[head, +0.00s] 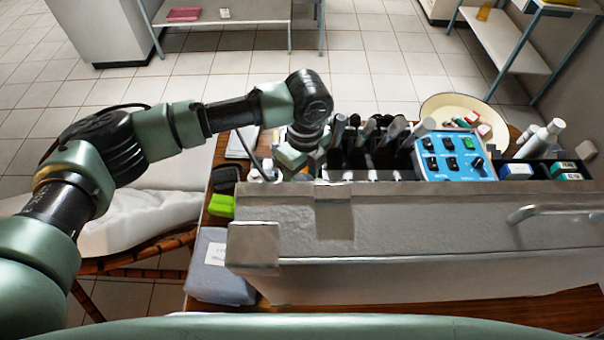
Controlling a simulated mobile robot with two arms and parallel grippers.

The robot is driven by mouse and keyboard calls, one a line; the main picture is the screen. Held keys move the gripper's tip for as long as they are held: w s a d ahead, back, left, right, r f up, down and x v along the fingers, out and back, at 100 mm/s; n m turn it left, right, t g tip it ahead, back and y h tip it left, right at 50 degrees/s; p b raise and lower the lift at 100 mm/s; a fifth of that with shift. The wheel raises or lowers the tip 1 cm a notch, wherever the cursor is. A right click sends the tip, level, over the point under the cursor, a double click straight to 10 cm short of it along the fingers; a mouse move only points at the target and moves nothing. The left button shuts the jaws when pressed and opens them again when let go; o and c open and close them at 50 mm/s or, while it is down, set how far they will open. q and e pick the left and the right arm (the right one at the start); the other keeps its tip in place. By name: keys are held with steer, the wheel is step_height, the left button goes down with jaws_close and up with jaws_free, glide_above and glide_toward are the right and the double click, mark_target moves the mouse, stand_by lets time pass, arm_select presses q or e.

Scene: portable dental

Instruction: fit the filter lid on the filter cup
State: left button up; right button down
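My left arm comes in from the left, and its wrist bends down behind the near wall of the grey case (400,220). My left gripper (297,155) is low at the case's left end; its fingertips are hidden, so I cannot tell if it is open, shut or holding something. A small white item (262,172) is just left of it, partly hidden by the case wall; I cannot tell whether it is the filter cup or the lid. I cannot make out either part clearly. My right gripper is not in view.
The case holds dark-handled instruments (372,135), a blue control panel (453,155), white bottles (545,137) and small boxes (516,171). A cream bowl (436,106) stands behind. A bright green item (221,206) and a grey-blue packet (214,270) lie left of the case.

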mark_target(304, 178)
arm_select(q)
steer(key=shift+f, duration=0.25)
steer(key=shift+f, duration=0.5)
steer(key=shift+f, duration=0.2)
stand_by(0.8)
steer(key=o, duration=1.4)
steer(key=shift+r, duration=0.1)
steer(key=r, duration=0.3)
steer(key=r+b, duration=0.1)
steer(key=r, duration=0.2)
steer(key=shift+w+d+r, duration=0.15)
steer(key=shift+d+r, duration=0.05)
steer(key=shift+r, duration=0.6)
